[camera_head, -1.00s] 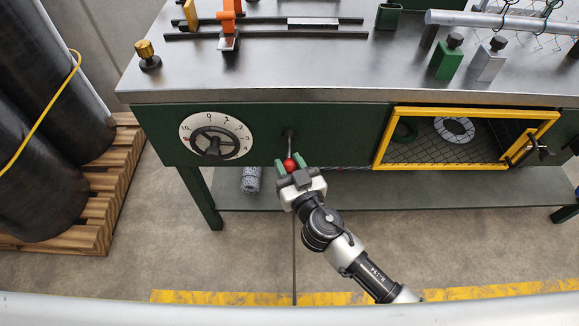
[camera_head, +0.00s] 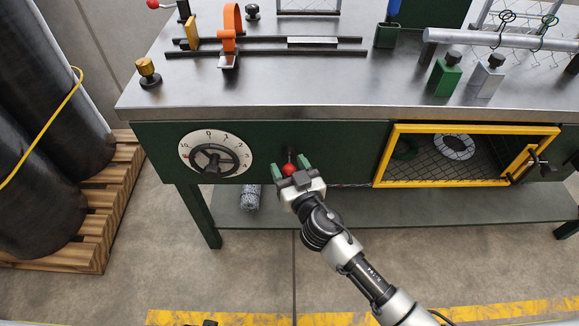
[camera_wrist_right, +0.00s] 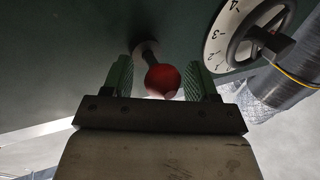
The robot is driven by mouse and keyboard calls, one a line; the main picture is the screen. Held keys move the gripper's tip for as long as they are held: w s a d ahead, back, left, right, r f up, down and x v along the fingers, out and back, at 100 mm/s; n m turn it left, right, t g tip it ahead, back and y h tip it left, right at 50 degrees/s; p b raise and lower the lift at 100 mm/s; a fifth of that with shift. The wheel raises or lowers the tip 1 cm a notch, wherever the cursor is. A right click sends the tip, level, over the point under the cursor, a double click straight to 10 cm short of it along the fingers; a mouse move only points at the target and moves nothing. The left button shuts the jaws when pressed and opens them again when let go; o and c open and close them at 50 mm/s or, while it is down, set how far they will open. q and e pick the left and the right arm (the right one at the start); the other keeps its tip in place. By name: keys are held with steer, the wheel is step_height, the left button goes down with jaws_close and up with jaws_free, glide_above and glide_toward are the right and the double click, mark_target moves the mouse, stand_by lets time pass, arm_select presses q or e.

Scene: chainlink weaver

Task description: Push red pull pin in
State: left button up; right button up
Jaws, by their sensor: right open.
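The red pull pin (camera_head: 289,169) has a round red knob on a dark stem coming out of the green front panel of the machine, right of the dial. It also shows in the right wrist view (camera_wrist_right: 162,80), where the stem runs back to a grey collar on the panel. My right gripper (camera_head: 290,166) is open, with its green fingers on either side of the knob. In the right wrist view the fingers (camera_wrist_right: 160,80) stand apart from the knob, with a gap on each side. My left gripper is not in view.
A white dial with a black handwheel (camera_head: 213,158) is left of the pin. A yellow-framed mesh door (camera_head: 380,157) is to the right. The steel tabletop (camera_head: 300,85) overhangs above, and a shelf (camera_head: 340,207) runs below. Pallet-borne rolls stand at the left.

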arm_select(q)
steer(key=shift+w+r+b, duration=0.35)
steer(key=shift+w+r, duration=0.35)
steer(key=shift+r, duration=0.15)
arm_select(e)
steer(key=v, duration=1)
steer(key=shift+s+d, duration=0.2)
steer(key=shift+s, duration=0.1)
steer(key=shift+f, duration=0.1)
